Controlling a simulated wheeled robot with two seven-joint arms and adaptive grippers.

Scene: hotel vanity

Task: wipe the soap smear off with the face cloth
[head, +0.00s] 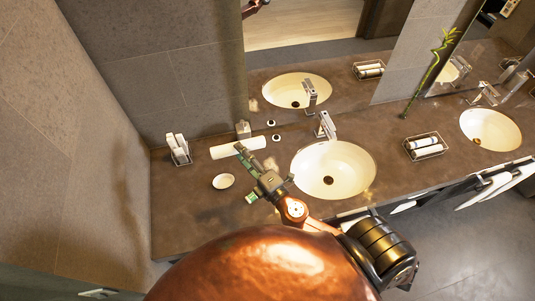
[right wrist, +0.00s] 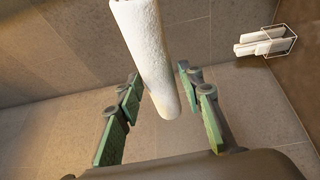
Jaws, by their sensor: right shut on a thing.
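The face cloth (head: 225,150) is a white roll, held above the counter left of the near basin in the head view. My right gripper (head: 245,154) is shut on it near its right end. In the right wrist view the cloth (right wrist: 145,45) stands between the green-padded fingers of my right gripper (right wrist: 159,78) and reaches past the top edge. I cannot make out a soap smear on the brown counter (head: 185,225); my arm hides part of the front. My left gripper is not in view.
A small white dish (head: 223,181) lies below the cloth. The left front counter looks clear.

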